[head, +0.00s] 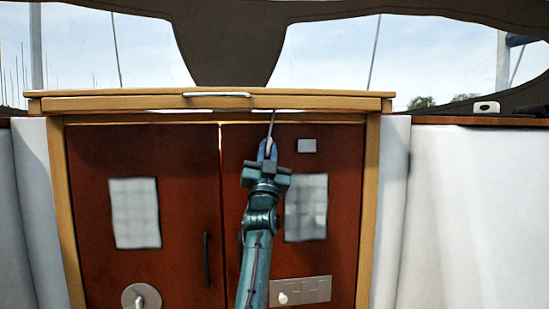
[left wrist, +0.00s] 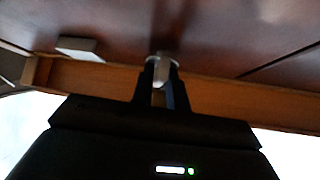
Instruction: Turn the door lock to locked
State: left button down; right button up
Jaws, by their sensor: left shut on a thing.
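My left gripper (head: 267,148) is raised to the top of the right-hand red-brown door (head: 240,180), close below the wooden frame. In the left wrist view its two dark fingers (left wrist: 160,80) are shut on a small grey metal piece (left wrist: 163,57) at the door face, which looks like the door lock. A thin grey rod (head: 272,122) shows above the fingertips in the head view. The fingers hide most of the held piece, so its turn angle cannot be told. My right gripper is in neither view.
A small grey square plate (head: 307,145) sits right of the gripper; it also shows in the wrist view (left wrist: 80,48). A black handle (head: 206,259) and a round plate with a white lever (head: 141,298) are on the left door. A white-knobbed panel (head: 300,291) is lower right.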

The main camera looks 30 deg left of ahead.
pick_arm(q)
jog(key=shift+w+n+g+y, duration=0.15)
jog(key=shift+n+g+y, duration=1.05)
jog(key=shift+n+y, duration=1)
jog(key=shift+d+n, duration=0.1)
jog(key=shift+n, duration=0.3)
jog(key=shift+n+g+y, duration=0.4)
jog(key=c, duration=1.5)
grip_release()
